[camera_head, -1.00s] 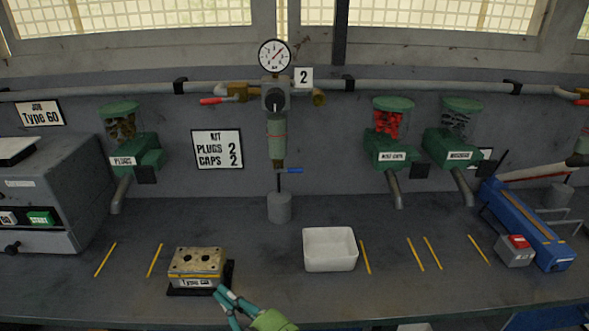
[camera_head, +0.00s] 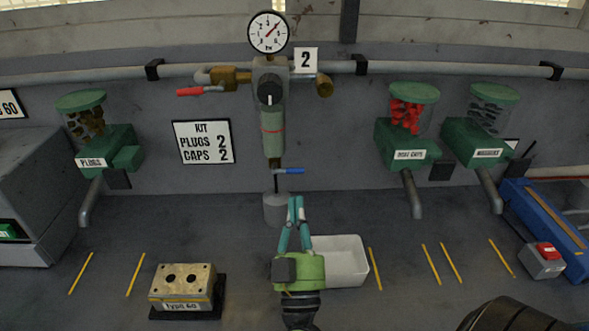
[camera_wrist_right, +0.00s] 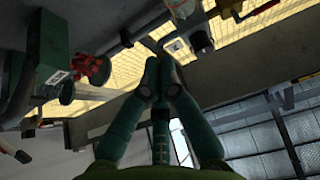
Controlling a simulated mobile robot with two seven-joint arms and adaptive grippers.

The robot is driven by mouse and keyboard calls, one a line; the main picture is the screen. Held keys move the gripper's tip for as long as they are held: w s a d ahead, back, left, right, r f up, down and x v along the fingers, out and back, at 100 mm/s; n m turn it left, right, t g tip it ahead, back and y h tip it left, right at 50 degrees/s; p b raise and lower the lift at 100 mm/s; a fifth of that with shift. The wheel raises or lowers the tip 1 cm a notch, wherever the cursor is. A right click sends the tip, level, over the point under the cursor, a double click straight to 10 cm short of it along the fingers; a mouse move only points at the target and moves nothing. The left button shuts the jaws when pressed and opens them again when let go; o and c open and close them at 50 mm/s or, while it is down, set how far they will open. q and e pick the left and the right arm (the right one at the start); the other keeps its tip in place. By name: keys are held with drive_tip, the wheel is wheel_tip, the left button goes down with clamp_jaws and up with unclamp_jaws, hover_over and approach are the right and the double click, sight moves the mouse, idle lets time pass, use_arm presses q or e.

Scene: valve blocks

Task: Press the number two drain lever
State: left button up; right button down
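The blue drain lever (camera_head: 288,171) sticks out to the right under the green-grey filter unit (camera_head: 272,130), beside the number 2 sign (camera_head: 305,61). A grey cup (camera_head: 277,208) stands below it on the bench. My right gripper (camera_head: 296,201) has its teal fingers pointing up, tips together with nothing seen between them. In the head view the tips appear just below the lever and overlap the cup's right edge; the exact depth gap is unclear. The fingers (camera_wrist_right: 159,62) also look closed in the right wrist view. I cannot make out the lever there. My left gripper is out of view.
A white tray (camera_head: 353,262) is partly behind my right gripper. A valve block (camera_head: 182,284) sits to the left. A red-handled valve (camera_head: 192,91) and gauge (camera_head: 268,33) are above the filter. Green dispensers (camera_head: 408,145) stand to the right.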

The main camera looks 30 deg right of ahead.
drive_tip(key=p+x, duration=0.4)
drive_tip(key=x, duration=0.7)
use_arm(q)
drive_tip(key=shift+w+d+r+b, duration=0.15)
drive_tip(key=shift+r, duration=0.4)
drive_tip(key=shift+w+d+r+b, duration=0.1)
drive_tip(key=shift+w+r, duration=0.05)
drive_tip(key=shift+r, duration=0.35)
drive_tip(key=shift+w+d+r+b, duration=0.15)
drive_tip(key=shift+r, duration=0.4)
use_arm(e)
drive_tip(key=shift+w+f, duration=0.1)
drive_tip(key=shift+f, duration=2.2)
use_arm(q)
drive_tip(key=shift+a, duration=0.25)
use_arm(e)
drive_tip(key=shift+d, duration=0.2)
